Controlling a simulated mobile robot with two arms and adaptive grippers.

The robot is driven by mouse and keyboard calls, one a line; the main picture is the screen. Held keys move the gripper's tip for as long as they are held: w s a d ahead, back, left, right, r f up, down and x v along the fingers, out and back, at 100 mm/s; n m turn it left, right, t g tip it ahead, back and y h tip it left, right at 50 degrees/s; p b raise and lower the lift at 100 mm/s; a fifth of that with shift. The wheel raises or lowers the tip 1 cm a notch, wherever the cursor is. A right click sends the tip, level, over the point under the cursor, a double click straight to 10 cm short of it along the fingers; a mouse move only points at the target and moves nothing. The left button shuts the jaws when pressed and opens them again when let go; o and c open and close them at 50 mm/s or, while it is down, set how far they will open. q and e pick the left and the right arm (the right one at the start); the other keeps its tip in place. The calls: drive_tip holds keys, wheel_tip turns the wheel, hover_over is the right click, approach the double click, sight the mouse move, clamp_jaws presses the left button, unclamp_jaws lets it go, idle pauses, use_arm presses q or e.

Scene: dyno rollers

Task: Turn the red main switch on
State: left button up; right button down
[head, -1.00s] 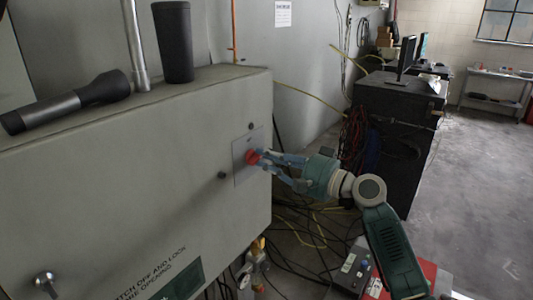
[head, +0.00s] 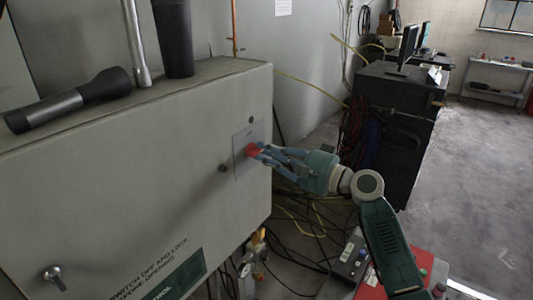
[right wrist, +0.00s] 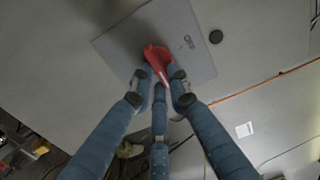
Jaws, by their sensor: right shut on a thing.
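The red main switch (head: 252,150) sits on a light square plate (head: 243,166) on the front of the grey cabinet, near its right edge. In the right wrist view the red handle (right wrist: 157,58) lies between my fingertips, and the plate (right wrist: 122,40) is behind it with small lettering. My right gripper (head: 260,152) is shut on the switch handle; it also shows in the right wrist view (right wrist: 160,76). The fingers hide part of the handle. My left gripper does not show.
The grey cabinet (head: 110,165) fills the left. A flashlight (head: 70,101) and a dark cup (head: 175,38) stand or lie on its top. A black cabinet (head: 395,120) stands behind my right arm; cables lie on the floor below.

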drive_tip(key=c, duration=1.7)
unclamp_jaws()
drive_tip(key=shift+o, duration=0.2)
drive_tip(key=v, duration=1.2)
drive_tip(key=shift+w+f, duration=0.1)
